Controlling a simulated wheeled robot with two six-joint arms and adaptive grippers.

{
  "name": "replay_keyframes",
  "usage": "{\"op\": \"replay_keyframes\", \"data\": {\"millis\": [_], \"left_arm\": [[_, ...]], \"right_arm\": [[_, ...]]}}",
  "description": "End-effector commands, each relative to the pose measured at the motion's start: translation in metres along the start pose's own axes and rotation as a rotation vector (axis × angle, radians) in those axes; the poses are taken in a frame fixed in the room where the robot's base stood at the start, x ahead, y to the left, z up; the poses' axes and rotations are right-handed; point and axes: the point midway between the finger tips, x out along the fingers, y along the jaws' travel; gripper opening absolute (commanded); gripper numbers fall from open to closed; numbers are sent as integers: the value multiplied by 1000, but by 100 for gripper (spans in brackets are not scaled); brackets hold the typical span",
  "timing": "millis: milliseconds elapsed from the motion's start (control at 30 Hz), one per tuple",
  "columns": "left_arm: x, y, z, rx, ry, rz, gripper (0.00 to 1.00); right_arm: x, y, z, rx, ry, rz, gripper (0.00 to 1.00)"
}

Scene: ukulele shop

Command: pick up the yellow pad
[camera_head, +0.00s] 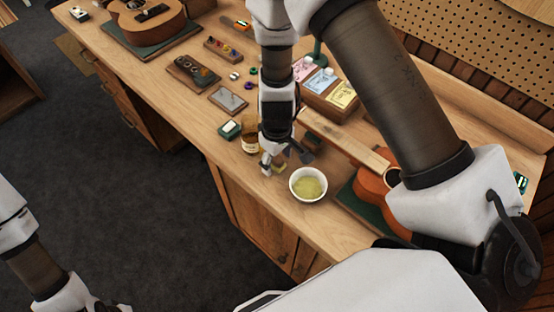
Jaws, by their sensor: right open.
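My right gripper (286,160) points down over the front part of the workbench, with its fingers apart. A small yellowish patch (281,161) shows between the fingers, partly hidden by them; it may be the yellow pad, but it is too small to tell, and I see no grip on it. A white bowl (294,190) with yellow-green contents stands just right of and nearer than the gripper. My left arm shows at the lower left, away from the bench; its gripper is outside the picture.
An amber bottle (250,143) stands close left of the right gripper. A ukulele (372,188) lies on a green mat to the right, its neck reaching toward the gripper. A wooden box of packets (330,100), small trays and another ukulele (148,22) stand farther back.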

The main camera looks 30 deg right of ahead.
Motion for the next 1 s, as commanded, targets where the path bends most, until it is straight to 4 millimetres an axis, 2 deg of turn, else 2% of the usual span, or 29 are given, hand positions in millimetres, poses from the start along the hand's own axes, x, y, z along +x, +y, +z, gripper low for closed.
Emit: {"op": "replay_keyframes", "data": {"millis": [67, 200, 233, 333, 367, 667, 1000], "left_arm": [[0, 0, 0, 0, 0, 0, 40], [0, 0, 0, 0, 0, 0, 40], [0, 0, 0, 0, 0, 0, 40], [0, 0, 0, 0, 0, 0, 40], [0, 0, 0, 0, 0, 0, 40], [-3, 0, 0, 0, 0, 0, 40], [-30, 0, 0, 0, 0, 0, 40]], "right_arm": [[0, 0, 0, 0, 0, 0, 69], [-1, 0, 0, 0, 0, 0, 19], [-1, 0, 0, 0, 0, 0, 15], [-1, 0, 0, 0, 0, 0, 15], [-1, 0, 0, 0, 0, 0, 11], [-4, 0, 0, 0, 0, 0, 11], [-32, 2, -1, 2, 1, 0, 11]]}}
